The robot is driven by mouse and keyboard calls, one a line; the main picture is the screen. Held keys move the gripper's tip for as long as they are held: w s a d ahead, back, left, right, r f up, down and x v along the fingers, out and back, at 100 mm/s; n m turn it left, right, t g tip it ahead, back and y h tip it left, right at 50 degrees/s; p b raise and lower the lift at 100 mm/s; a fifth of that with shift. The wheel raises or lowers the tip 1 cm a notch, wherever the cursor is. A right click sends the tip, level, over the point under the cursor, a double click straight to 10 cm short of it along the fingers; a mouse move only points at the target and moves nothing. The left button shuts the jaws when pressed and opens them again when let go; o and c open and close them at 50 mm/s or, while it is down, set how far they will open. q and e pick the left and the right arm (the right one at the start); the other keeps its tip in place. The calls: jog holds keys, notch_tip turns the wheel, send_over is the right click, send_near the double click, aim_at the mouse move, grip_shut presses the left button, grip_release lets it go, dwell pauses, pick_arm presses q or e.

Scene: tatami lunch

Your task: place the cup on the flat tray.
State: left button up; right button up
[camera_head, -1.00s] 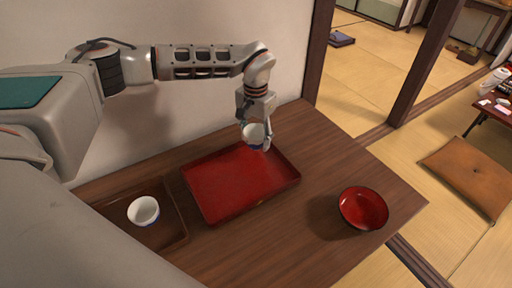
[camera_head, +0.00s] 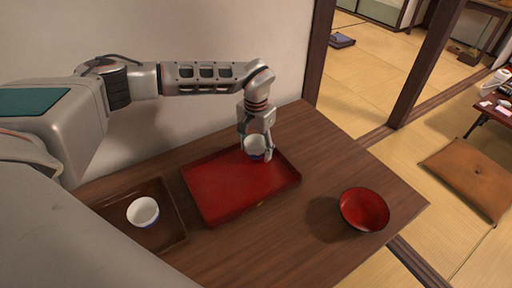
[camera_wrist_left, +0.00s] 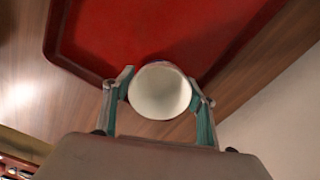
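A white cup with a blue-marked outside (camera_head: 255,146) is between the fingers of my left gripper (camera_head: 257,152), upright, at the far right corner of the red tray (camera_head: 225,188). In the left wrist view the fingers (camera_wrist_left: 160,100) press on both sides of the cup (camera_wrist_left: 160,91), and its open mouth faces the camera. The red tray's edge (camera_wrist_left: 75,62) shows behind it. I cannot tell whether the cup's base touches the tray. My right gripper is not in view.
A brown tray (camera_head: 176,213) at the left holds a second white cup (camera_head: 143,211). A red bowl (camera_head: 364,209) stands at the right of the wooden table (camera_head: 300,225). The table between tray and bowl is clear. A wall (camera_head: 210,125) rises behind.

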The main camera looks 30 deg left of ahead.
pick_arm(q)
notch_tip(320, 180, up, 12)
jog(key=p, duration=0.1)
jog(key=shift+r, duration=0.2)
dwell(0.3)
dwell(0.4)
jog(key=shift+f, duration=0.1)
